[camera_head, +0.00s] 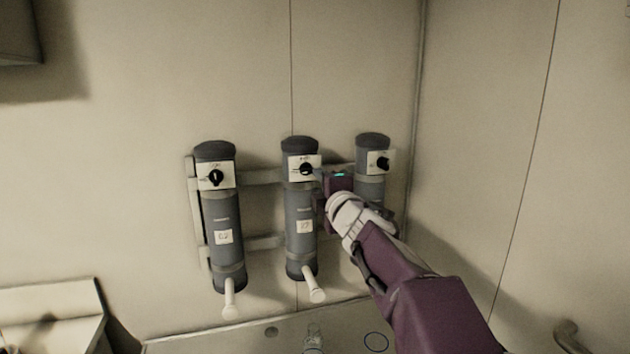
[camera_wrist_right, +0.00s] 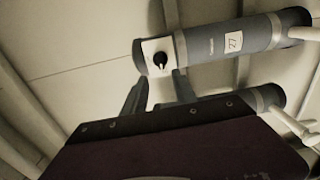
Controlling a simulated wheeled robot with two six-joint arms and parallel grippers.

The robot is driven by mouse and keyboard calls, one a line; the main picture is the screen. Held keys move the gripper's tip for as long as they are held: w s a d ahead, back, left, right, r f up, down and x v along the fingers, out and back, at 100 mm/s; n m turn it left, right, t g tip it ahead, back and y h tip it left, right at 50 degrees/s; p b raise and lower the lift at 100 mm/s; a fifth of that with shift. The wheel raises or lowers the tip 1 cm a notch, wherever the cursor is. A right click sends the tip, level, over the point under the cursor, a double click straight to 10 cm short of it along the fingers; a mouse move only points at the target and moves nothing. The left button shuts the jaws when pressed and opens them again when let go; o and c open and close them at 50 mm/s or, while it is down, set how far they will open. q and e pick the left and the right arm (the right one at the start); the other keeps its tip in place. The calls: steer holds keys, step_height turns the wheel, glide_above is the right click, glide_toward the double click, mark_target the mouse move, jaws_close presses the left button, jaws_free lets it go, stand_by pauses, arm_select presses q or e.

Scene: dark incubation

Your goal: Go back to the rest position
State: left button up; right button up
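My right arm (camera_head: 415,295) reaches up from the lower right in the head view. My right gripper (camera_head: 322,186) is just right of the middle grey cylinder (camera_head: 299,222), near its black knob (camera_head: 306,169). In the right wrist view the two fingers (camera_wrist_right: 158,88) stand apart with nothing between them. The knob (camera_wrist_right: 160,60) lies beyond the fingertips, on a white plate, and looks free of them. My arm and gripper hide part of the right cylinder (camera_head: 370,188). My left gripper is not in view.
The left cylinder (camera_head: 223,240) hangs on the same wall rack (camera_head: 262,242). White spouts (camera_head: 315,291) stick out below the left and middle cylinders. A ledge (camera_head: 230,342) runs below. The right wall (camera_head: 510,150) is close to my arm. A box-like fixture (camera_head: 45,310) stands lower left.

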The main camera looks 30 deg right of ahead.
steer(key=shift+a, duration=0.1)
stand_by(0.4)
steer(key=w+a+f+g+y, duration=0.2)
steer(key=w+a+f+y, duration=0.15)
steer(key=a+f, duration=0.65)
steer(key=s+a+f+m+g, duration=0.2)
steer(key=f, duration=0.5)
steer(key=s+a+f+m+g, duration=0.2)
steer(key=f, duration=0.6)
steer(key=s+a+f+m+g, duration=0.1)
steer(key=s+f+m+g, duration=0.4)
steer(key=s+f, duration=0.4)
steer(key=s+a+f+m+g+y, duration=0.1)
steer(key=s+f+m+g, duration=0.4)
steer(key=s+f, duration=0.5)
steer(key=s+a+m, duration=0.1)
steer(key=s, duration=0.3)
steer(key=shift+m, duration=0.4)
